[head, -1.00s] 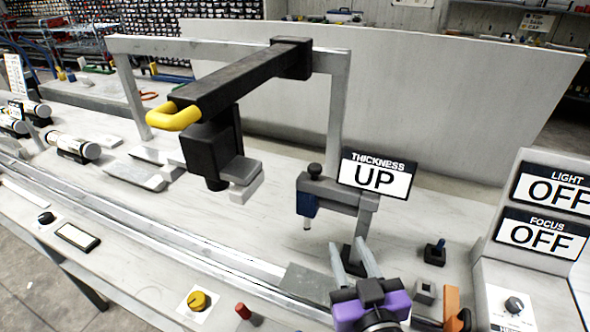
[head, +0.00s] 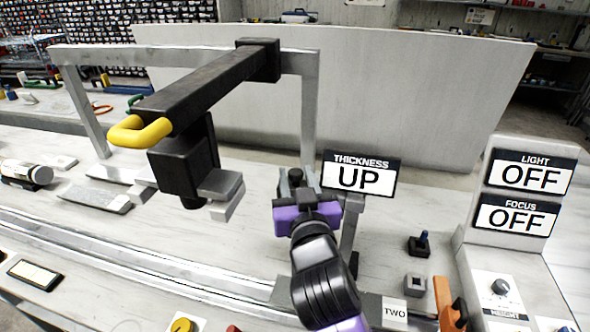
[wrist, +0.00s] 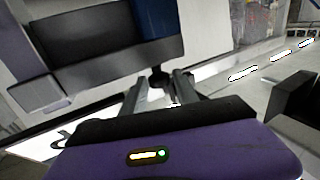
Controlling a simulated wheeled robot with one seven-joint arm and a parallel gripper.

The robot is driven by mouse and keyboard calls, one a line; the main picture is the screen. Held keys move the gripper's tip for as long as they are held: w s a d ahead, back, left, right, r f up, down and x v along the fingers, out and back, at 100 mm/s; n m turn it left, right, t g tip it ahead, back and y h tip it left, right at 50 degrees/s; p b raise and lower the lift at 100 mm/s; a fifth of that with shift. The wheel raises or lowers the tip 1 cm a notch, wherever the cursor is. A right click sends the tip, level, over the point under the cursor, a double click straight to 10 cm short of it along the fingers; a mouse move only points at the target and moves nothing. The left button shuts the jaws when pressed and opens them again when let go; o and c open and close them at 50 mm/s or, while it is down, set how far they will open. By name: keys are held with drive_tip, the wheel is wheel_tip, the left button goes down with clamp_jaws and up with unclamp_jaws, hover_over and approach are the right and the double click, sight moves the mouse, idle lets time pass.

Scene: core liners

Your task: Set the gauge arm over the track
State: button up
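The grey thickness gauge arm (head: 354,201) stands on a post beside a sign (head: 359,174) reading THICKNESS UP. My gripper (head: 296,181) is in front of it and hides its blue probe and most of the arm. The gauge's dark knob (head: 296,175) shows between my fingertips in the head view. In the wrist view, my two fingers (wrist: 160,86) are apart, with a dark knob (wrist: 158,77) between or just beyond their tips; contact cannot be told. The grey track (head: 130,262) runs along the bench front, left of my arm.
A black overhead beam (head: 215,85) with a yellow handle (head: 138,131) and a hanging black camera-like unit (head: 186,162) stands left of my gripper. A control box (head: 519,232) with LIGHT OFF and FOCUS OFF signs is at right. A white cylinder (head: 28,172) lies at left.

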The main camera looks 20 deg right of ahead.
drive_tip(key=shift+x, duration=0.8)
clamp_jaws()
idle(0.9)
